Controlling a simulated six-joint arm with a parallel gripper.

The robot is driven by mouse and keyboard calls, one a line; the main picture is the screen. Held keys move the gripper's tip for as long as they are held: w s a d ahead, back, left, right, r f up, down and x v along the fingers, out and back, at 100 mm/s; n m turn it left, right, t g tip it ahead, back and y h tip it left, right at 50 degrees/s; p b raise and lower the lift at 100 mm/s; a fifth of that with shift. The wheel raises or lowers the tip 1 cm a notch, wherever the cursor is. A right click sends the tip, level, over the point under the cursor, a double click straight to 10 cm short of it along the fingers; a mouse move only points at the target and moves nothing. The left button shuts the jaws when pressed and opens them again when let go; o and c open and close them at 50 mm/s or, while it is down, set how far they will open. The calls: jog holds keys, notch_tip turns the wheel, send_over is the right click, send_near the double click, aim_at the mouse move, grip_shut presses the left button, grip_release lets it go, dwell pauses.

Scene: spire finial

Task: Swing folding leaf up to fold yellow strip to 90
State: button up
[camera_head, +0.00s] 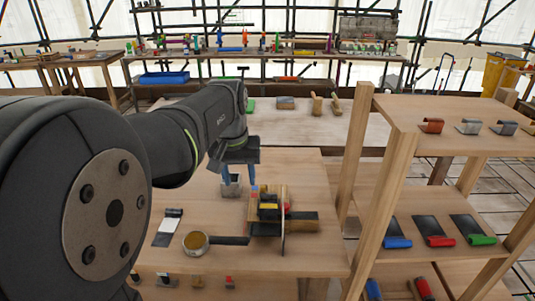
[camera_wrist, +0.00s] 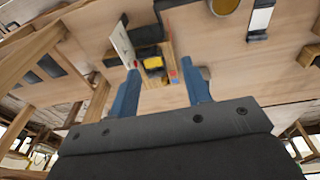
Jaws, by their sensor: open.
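My gripper (camera_head: 240,184) is open and empty, its two blue fingers pointing down behind the small folding fixture on the bench. The fixture has a wooden body, dark parts and a thin upright plate (camera_head: 284,228); the plate shows pale in the wrist view (camera_wrist: 122,42). A yellow piece (camera_head: 268,207), likely the yellow strip, sits amid dark parts; it also shows in the wrist view (camera_wrist: 153,63), between the lines of my fingers (camera_wrist: 162,72). Which part is the folding leaf, and the strip's angle, I cannot tell. I see no clear contact between fingers and fixture.
A round brass-coloured tin (camera_head: 196,243) and a black-and-white flat tool (camera_head: 168,227) lie left of the fixture. A grey block (camera_head: 231,186) stands behind. Wooden shelves (camera_head: 395,180) with coloured-handled tools rise at right. The bench front is mostly clear.

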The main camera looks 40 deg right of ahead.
jog(key=s+d+r+t+h, duration=0.1)
jog(key=s+d+r+t, duration=0.1)
jog(key=s+d+r, duration=0.2)
notch_tip(320, 180, up, 2)
jog(key=shift+s+d+t+h, duration=0.3)
jog(key=shift+d+h, duration=0.1)
jog(key=shift+d, duration=0.1)
jog(key=w+a+f+g+y, duration=0.1)
jog(key=w+a+f, duration=0.1)
jog(key=f, duration=0.4)
jog(key=w+a+f+g, duration=0.1)
jog(key=w+a+f, duration=0.1)
jog(key=f, duration=0.4)
jog(key=shift+w+g+y, duration=0.3)
jog(key=shift+w+y, duration=0.1)
jog(key=shift+w, duration=0.05)
jog(key=shift+a+f, duration=0.1)
jog(key=shift+f, duration=0.05)
